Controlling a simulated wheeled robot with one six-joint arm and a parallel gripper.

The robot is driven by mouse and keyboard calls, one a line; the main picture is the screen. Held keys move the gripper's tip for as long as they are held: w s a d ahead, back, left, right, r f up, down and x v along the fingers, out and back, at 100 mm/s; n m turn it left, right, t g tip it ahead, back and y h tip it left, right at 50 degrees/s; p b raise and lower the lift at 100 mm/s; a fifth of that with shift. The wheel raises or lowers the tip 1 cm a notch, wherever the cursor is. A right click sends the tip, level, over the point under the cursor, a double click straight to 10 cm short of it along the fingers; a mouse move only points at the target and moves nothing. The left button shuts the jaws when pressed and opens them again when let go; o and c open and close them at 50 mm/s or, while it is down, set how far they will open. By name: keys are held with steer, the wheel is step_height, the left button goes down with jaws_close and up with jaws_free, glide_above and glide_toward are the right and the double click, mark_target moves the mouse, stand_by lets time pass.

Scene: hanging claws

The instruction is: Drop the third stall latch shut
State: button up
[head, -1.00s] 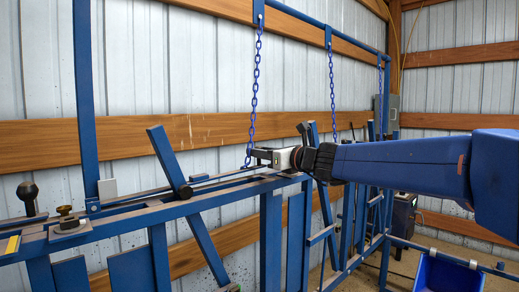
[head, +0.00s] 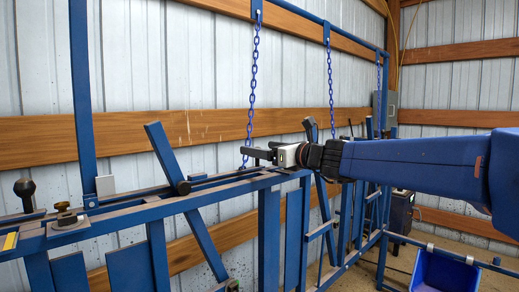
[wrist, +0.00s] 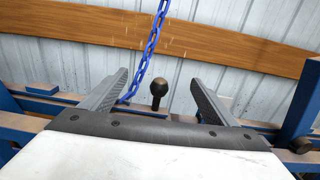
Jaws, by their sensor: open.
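My gripper (head: 257,153) is at the stall front's top rail, beside the lower end of a blue chain (head: 250,90). In the wrist view my gripper (wrist: 160,78) is open and empty. A black ball-topped knob (wrist: 159,90) stands upright beyond and between its fingers, apart from both. The chain also shows in the wrist view (wrist: 152,45), hanging down by the left finger. The knob's counterpart in the head view is hidden or unclear. I cannot tell which stall's latch it belongs to. Another black knob (head: 25,190) stands at the far left of the rail.
A blue top rail (head: 150,212) runs along the stall front, with a slanted blue lever (head: 165,150) left of my gripper. Two more chains (head: 331,90) (head: 379,85) hang farther along. A blue bin (head: 447,270) is at lower right.

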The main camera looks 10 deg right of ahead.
steer(key=v, duration=0.5)
steer(key=shift+s+d, duration=0.2)
steer(key=shift+s, duration=0.05)
stand_by(0.3)
